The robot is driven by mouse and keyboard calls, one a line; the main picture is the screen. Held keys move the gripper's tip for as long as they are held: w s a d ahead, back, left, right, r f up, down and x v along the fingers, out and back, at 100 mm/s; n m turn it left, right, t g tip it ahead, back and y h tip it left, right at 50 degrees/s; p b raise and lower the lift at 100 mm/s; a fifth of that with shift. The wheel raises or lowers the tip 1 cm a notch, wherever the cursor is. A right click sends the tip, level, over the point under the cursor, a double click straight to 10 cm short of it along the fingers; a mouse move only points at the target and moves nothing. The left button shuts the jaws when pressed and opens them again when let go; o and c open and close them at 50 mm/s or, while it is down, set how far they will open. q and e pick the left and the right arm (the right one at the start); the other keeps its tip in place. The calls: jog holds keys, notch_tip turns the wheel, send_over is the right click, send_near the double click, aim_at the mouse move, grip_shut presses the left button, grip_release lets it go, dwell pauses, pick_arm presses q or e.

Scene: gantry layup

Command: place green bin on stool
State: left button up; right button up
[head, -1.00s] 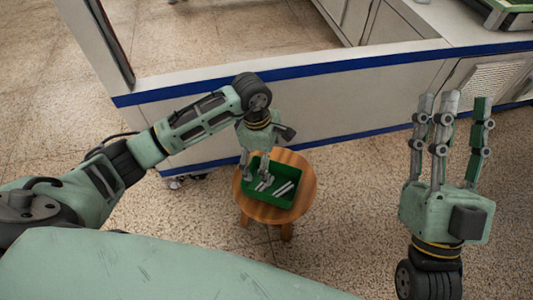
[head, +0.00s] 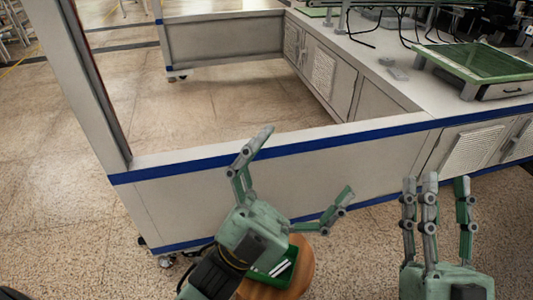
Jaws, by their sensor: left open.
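The green bin (head: 287,268) sits on the round wooden stool (head: 302,282) at the bottom middle of the head view. Several pale metal pieces lie in the bin. My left gripper (head: 300,172) is open and empty, with its fingers spread wide. It is raised in front of the bin in the picture and hides the bin's left part. My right gripper (head: 437,185) stands at the lower right with its fingers pointing up and a gap between them. It is open and holds nothing.
A white gantry frame with a blue stripe (head: 360,135) runs across just behind the stool. A white post (head: 85,80) rises at the left. A green-topped device (head: 475,62) stands on the white counter at the upper right. Speckled floor is clear at the left.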

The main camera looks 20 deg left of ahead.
pick_arm(q)
jog(key=w+a+f+n+t+y, duration=0.2)
jog(key=a+n+t+y, duration=0.2)
jog(key=n+y, duration=0.8)
jog(key=a+n, duration=0.2)
jog(key=shift+w+a+f, duration=0.2)
jog(key=shift+a, duration=0.15)
